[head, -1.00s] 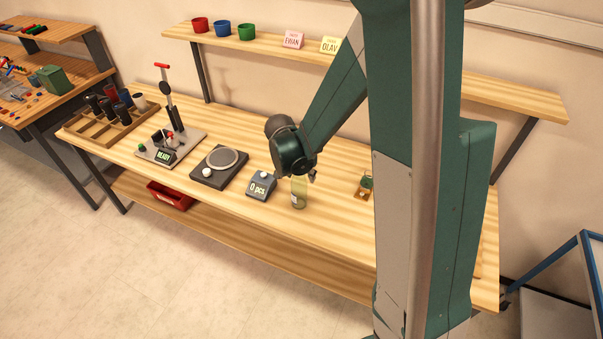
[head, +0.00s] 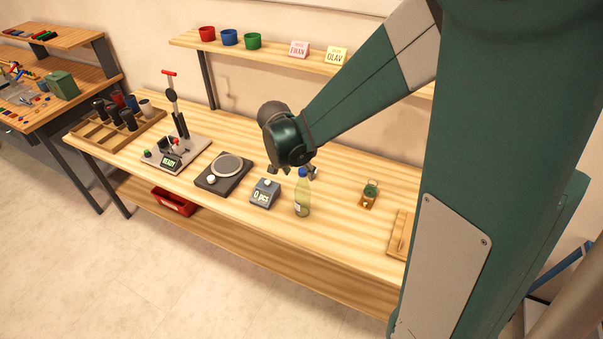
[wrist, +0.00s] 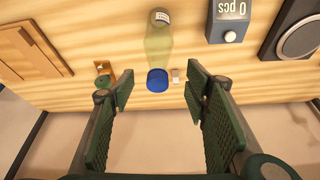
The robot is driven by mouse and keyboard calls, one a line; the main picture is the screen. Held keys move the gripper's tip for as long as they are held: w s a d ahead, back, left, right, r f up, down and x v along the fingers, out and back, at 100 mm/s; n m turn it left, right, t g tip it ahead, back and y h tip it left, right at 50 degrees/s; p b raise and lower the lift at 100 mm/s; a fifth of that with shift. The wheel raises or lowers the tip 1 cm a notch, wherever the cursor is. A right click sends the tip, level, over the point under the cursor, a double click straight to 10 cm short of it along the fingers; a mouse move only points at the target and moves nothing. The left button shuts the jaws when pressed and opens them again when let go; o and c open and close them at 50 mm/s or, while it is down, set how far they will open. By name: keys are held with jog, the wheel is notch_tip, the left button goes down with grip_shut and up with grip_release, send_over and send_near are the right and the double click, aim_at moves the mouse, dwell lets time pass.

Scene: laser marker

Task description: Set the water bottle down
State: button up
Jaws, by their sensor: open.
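The water bottle (head: 302,198) is clear yellowish-green with a blue cap and a pale label. It stands upright on the wooden workbench (head: 340,232), right of the grey counter box. My gripper (head: 293,172) is just behind and above left of the bottle in the head view. In the wrist view my gripper (wrist: 158,90) is open, with its green ribbed fingers wide apart. The bottle (wrist: 158,45) shows beyond the fingertips, its cap toward the gap between them. The fingers look clear of the bottle.
The counter box (head: 264,193) reading "0 pcs" is close left of the bottle, then a black scale (head: 221,181) and a marker press (head: 173,160). A small wooden piece with a green top (head: 369,194) stands to the right. A shelf (head: 290,60) runs behind.

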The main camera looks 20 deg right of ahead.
jog(key=shift+v, duration=1)
jog(key=shift+r, duration=0.1)
jog(key=shift+s+r, duration=0.35)
jog(key=shift+r, duration=0.05)
jog(key=s+a+r+n+t+y, duration=0.1)
jog(key=s+r+n, duration=0.4)
jog(key=s, duration=0.6)
jog(key=s+a+r+n+t+y, duration=0.1)
jog(key=s+r+n+t+y, duration=0.1)
jog(key=s+r+n, duration=0.3)
jog(key=shift+s+r+t+y, duration=0.3)
jog(key=shift+s+r+t, duration=0.4)
jog(key=shift+s+r, duration=2.2)
jog(key=shift+s+a+f, duration=0.1)
jog(key=shift+s+f, duration=0.8)
jog(key=shift+f, duration=0.05)
